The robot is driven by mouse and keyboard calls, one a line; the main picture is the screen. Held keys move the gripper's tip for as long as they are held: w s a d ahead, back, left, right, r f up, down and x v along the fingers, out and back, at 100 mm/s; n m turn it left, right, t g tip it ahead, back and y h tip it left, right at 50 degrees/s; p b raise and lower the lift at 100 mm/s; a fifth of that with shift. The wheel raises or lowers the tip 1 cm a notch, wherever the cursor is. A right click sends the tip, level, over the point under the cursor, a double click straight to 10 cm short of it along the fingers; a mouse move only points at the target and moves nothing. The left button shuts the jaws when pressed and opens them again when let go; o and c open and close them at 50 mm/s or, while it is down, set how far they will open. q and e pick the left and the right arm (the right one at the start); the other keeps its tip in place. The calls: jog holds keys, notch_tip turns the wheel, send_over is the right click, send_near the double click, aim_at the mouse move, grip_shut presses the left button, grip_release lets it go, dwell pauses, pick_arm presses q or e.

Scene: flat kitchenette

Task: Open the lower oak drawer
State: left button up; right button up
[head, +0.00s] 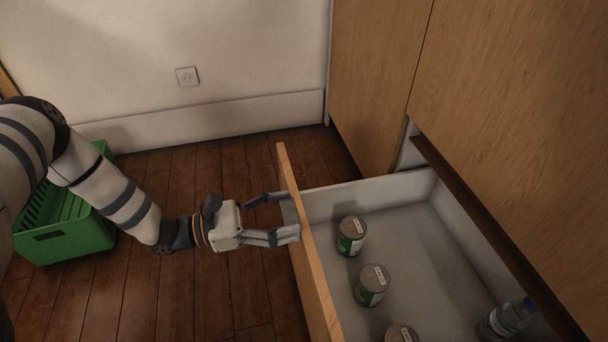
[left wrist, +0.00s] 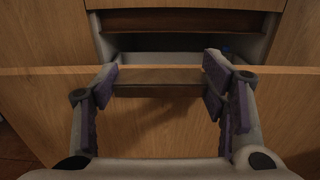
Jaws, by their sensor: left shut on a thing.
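The lower oak drawer (head: 309,254) stands pulled well out of the cabinet, its pale inside showing in the head view. Its oak front also fills the lower part of the left wrist view (left wrist: 165,135). My left gripper (head: 280,215) is at the outer face of that front. In the left wrist view its two purple-padded fingers (left wrist: 162,82) sit at either end of a brown handle bar (left wrist: 160,75), shut on it. The handle is hidden in the head view. My right gripper is not in view.
Inside the drawer are several green-labelled cans (head: 351,236) and a clear bottle (head: 507,318). A green crate (head: 68,232) stands on the wooden floor at left, behind my arm. Oak cabinet fronts (head: 520,120) rise above the drawer. Bare floor lies before the drawer front.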

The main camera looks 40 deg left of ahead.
pick_arm(q)
jog(key=shift+v, duration=1.3)
jog(key=shift+f, duration=0.1)
jog(key=o, duration=1.7)
jog(key=v, duration=1.2)
